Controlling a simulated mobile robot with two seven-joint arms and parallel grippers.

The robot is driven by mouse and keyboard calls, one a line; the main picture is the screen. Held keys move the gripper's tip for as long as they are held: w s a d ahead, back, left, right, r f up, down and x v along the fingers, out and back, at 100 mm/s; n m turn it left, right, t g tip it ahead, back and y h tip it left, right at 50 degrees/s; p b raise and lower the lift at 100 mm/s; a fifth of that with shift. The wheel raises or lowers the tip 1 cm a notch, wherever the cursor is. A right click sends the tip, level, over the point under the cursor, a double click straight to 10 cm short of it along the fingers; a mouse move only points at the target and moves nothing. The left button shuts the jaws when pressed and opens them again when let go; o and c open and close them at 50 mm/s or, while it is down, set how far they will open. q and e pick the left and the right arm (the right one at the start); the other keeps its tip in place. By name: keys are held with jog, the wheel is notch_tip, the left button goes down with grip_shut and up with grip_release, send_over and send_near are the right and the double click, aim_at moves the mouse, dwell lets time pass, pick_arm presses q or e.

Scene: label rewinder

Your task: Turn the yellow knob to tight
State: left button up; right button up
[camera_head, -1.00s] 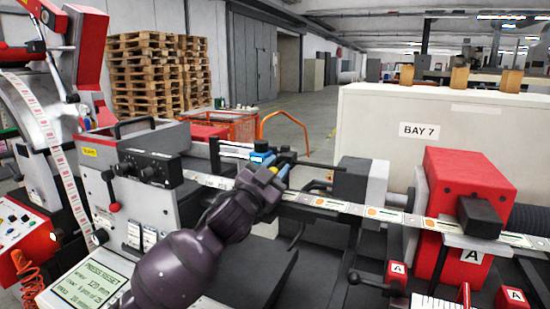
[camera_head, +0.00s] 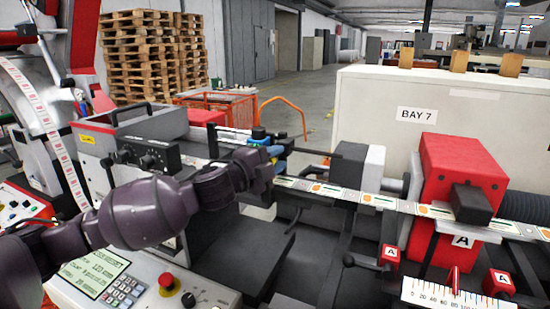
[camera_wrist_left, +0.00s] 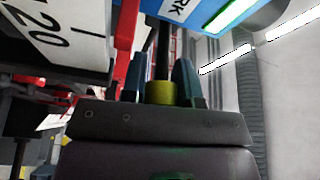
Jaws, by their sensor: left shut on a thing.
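The yellow knob (camera_wrist_left: 160,92) shows in the left wrist view as a short yellow cylinder on a dark upright shaft. My left gripper (camera_wrist_left: 160,80) has one dark finger on each side of it and is shut on it. In the head view my left gripper (camera_head: 274,156) is at the blue-topped unit beside the label strip, at the end of my purple arm. The knob is mostly hidden there by the gripper. A blue block with part of a printed word (camera_wrist_left: 205,12) is just above the fingers in the wrist view. My right gripper is not in view.
The label strip (camera_head: 330,190) runs right to the red unit (camera_head: 462,180). A control panel with a screen and red button (camera_head: 168,282) is at the lower left. A white scale with a red pointer (camera_head: 455,295) is at lower right. The BAY 7 cabinet (camera_head: 385,105) stands behind.

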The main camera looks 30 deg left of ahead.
pick_arm(q)
jog(key=shift+f+m+g, duration=0.1)
jog(key=shift+m+g, duration=0.3)
jog(key=shift+m, duration=0.6)
jog(key=o, duration=0.6)
jog(key=shift+o, duration=0.2)
jog(key=b+v, duration=0.2)
jog(key=v, duration=0.8)
jog(key=shift+s+b, duration=0.35)
jog(key=shift+s, duration=0.1)
